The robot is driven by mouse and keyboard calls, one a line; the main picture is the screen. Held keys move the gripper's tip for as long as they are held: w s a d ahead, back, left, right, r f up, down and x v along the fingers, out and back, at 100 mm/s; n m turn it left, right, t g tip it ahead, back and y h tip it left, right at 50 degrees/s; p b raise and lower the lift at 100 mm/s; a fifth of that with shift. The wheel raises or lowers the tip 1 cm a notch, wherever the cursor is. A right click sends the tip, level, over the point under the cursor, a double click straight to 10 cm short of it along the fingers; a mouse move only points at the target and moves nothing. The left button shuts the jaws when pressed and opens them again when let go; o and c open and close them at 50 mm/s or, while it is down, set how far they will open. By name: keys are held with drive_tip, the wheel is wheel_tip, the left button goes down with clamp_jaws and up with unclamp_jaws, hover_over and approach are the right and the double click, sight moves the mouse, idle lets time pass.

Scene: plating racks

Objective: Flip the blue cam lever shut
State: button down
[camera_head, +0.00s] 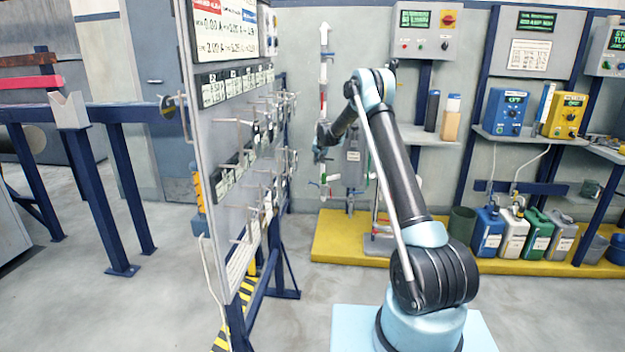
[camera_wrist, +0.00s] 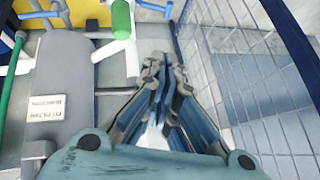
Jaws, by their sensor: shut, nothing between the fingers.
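My gripper (camera_wrist: 157,62) is shut and empty in the wrist view, its fingertips near the white pipework. In the head view my gripper (camera_head: 319,154) is small and dark, in front of the upright white pipe, left of a grey cylinder. A small blue piece (camera_head: 315,184) shows at the pipe just below my gripper; it may be the cam lever, but its position is too small to read. In the wrist view, a white pipe fitting (camera_wrist: 110,48) and a green-sleeved piece (camera_wrist: 121,20) lie up and left of my fingertips. I cannot tell whether my gripper touches anything.
The grey labelled cylinder (camera_wrist: 50,85) stands left of my gripper, with a green hose (camera_wrist: 8,85) beyond it. A mesh panel (camera_wrist: 240,80) is close on the right.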

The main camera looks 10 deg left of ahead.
drive_tip(key=x, duration=0.3)
drive_tip(key=s+x, duration=0.1)
drive_tip(key=x, duration=0.7)
drive_tip(key=shift+a+f, duration=0.3)
drive_tip(key=shift+f, duration=0.3)
drive_tip(key=shift+s+a+f, duration=0.1)
drive_tip(key=shift+f, duration=0.35)
drive_tip(key=shift+s+a+f, duration=0.15)
drive_tip(key=shift+f, duration=0.3)
